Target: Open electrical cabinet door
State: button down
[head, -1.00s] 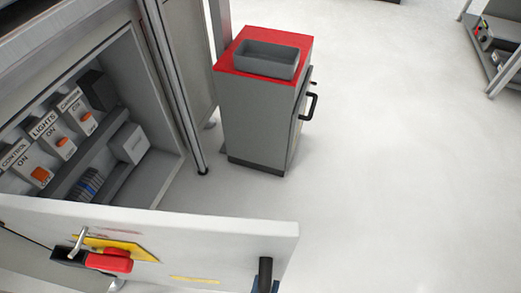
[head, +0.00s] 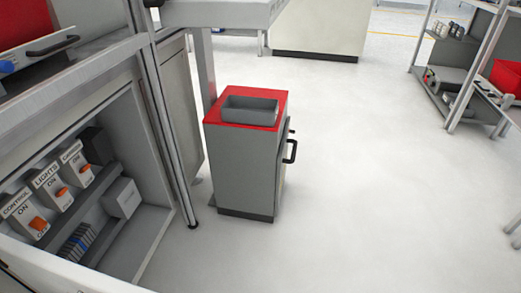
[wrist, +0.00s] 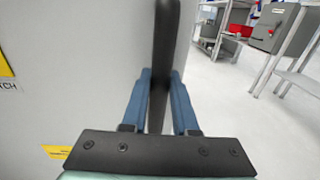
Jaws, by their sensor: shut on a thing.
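The electrical cabinet (head: 160,213) stands at the left of the head view with its door open, showing switches labelled CONTROL, LIGHTS and CARRIER inside. Only the upper edge of the door (head: 88,277) shows at the bottom left of the head view. In the wrist view the door's grey face (wrist: 70,75) fills the left side, with yellow labels on it. My gripper (wrist: 160,78) is shut on the black door handle (wrist: 166,40), with one blue finger on each side. The gripper and handle are out of the head view.
A grey cart with a red top (head: 246,160) and a grey bin (head: 250,109) stands just right of the cabinet. Shelves (head: 465,75) with red boxes are at the far right. The white floor (head: 380,200) between is clear.

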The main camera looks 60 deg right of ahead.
jog(key=c, duration=0.7)
grip_release()
jog(key=v, duration=1.3)
jog(key=shift+p, duration=0.35)
jog(key=shift+d, duration=0.1)
